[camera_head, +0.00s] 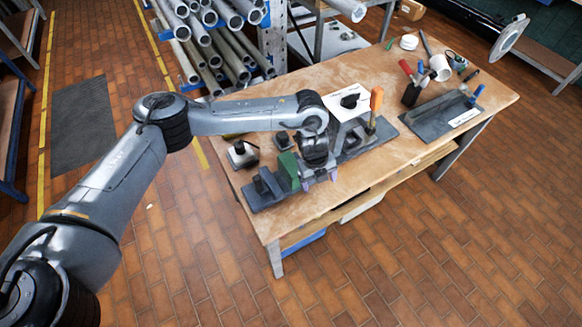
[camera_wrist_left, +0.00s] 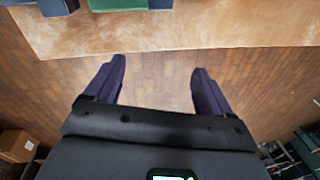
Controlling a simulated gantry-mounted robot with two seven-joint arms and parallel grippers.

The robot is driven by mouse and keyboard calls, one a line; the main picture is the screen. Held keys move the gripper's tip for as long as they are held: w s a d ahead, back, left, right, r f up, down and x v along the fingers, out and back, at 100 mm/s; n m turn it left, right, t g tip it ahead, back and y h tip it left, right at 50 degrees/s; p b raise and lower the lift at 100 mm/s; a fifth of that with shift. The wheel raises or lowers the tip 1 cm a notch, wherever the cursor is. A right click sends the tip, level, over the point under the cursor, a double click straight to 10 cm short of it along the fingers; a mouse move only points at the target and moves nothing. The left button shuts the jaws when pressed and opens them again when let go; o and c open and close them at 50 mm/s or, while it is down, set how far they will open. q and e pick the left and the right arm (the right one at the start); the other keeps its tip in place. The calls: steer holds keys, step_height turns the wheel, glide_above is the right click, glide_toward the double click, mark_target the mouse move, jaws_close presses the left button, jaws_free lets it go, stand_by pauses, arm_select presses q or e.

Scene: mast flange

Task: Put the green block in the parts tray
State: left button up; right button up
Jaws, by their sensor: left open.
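The green block (camera_head: 289,171) stands upright on a dark grey base (camera_head: 262,199) near the front left of the workbench, beside dark metal parts. A dark green piece, probably the same block, shows cut off at the top edge of the left wrist view (camera_wrist_left: 117,5). My left gripper (camera_head: 320,178) is just right of the block in the head view, and its wrist hides part of the base. Its purple fingers (camera_wrist_left: 157,85) are open with nothing between them. A flat dark grey tray (camera_head: 440,115) with a white label, perhaps the parts tray, lies at the bench's right.
The wooden workbench (camera_head: 350,200) has a bare front edge. A white mug (camera_head: 440,67), an orange-handled tool (camera_head: 376,100) and a white sheet (camera_head: 362,96) stand or lie on it. A rack of metal pipes (camera_head: 215,40) is behind at the left.

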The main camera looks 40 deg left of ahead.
arm_select(q)
steer(key=n+g+y, duration=0.1)
steer(key=n, duration=0.1)
glide_toward(291, 164)
steer(key=shift+d, duration=0.35)
steer(key=shift+a+f, duration=0.25)
steer(key=shift+f, duration=0.05)
steer(key=shift+f+b, duration=0.9)
steer(key=shift+f, duration=1.8)
steer(key=shift+w+f, duration=0.1)
steer(key=shift+f, duration=2)
steer(key=c, duration=1.4)
